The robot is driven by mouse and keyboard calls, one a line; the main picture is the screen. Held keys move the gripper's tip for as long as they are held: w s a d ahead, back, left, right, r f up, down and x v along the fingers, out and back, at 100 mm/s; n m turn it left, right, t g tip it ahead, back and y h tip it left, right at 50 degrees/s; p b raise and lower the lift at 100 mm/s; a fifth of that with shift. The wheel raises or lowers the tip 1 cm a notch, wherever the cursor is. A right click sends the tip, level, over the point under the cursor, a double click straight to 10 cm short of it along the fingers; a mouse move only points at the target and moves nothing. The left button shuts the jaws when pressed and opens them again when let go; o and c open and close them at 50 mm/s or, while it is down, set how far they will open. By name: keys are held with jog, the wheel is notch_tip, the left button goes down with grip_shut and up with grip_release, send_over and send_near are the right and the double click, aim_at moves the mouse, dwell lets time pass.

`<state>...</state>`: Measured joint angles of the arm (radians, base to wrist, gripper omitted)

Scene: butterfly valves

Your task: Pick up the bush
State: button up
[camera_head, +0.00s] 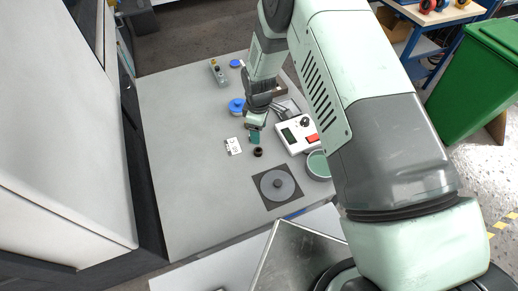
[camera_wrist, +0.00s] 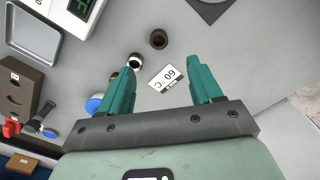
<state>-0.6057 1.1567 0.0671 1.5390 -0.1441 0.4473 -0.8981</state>
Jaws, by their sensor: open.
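A small dark brown ring-shaped bush (camera_head: 258,152) stands on the grey table, just in front of my gripper in the head view. It also shows in the wrist view (camera_wrist: 158,39), beyond the fingertips and roughly between their lines. A second small ring, black with a pale inside (camera_wrist: 135,61), sits close to the left finger in the wrist view; I cannot make it out in the head view. My gripper (camera_wrist: 161,72) is open with teal fingers, empty, and points down above the table. In the head view my gripper (camera_head: 255,134) is partly hidden by its own wrist.
A white card (camera_wrist: 165,77) lies under the fingers. A grey disc on a dark square plate (camera_head: 277,185) lies nearer the front. A white meter (camera_head: 297,134) and a round green dish (camera_head: 318,165) stand right. A blue-capped part (camera_head: 237,107) is behind. The table's left side is clear.

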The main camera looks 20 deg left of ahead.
send_over(258, 148)
jog(key=s, duration=0.1)
jog(key=f, duration=0.5)
jog(key=shift+s+d+f, duration=0.1)
jog(key=shift+s+d, duration=0.1)
jog(key=shift+d, duration=0.1)
jog(key=shift+w+f, duration=0.2)
jog(key=shift+f, duration=2.85)
jog(key=shift+c, duration=0.3)
